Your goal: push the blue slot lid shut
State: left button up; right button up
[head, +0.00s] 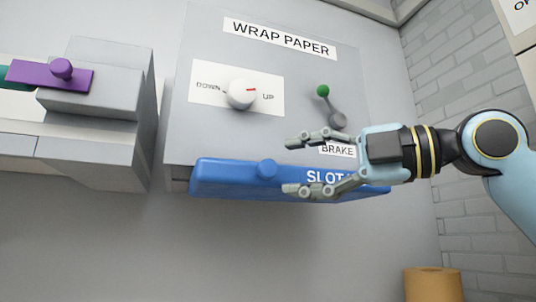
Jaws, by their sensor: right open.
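The blue slot lid (225,180) is a long bar marked "SLOT" with a round blue knob (267,169). It runs along the lower edge of the grey wrap paper cabinet (200,138) and stands out from its face. I cannot tell how far open it is. My right gripper (288,166) comes in from the right, with its fingers spread and empty. Its fingertips are just right of the knob, and it hides the lid's right part. I cannot tell whether it touches the lid. My left gripper does not show.
Above the lid are a white dial (241,94) marked down and up, and a brake lever with a green ball (323,91). A grey machine with a purple plate (50,76) stands at left. A tan roll (433,285) stands at bottom right. The space below the lid looks clear.

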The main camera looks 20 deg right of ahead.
aim_at(273, 169)
jog(key=p+x, duration=0.2)
jog(key=x, duration=0.1)
jog(key=shift+w+a+r, duration=0.15)
jog(key=shift+w+a, duration=0.1)
jog(key=shift+a, duration=0.05)
jog(key=shift+x, duration=0.85)
grip_shut()
jog(key=shift+w, duration=0.1)
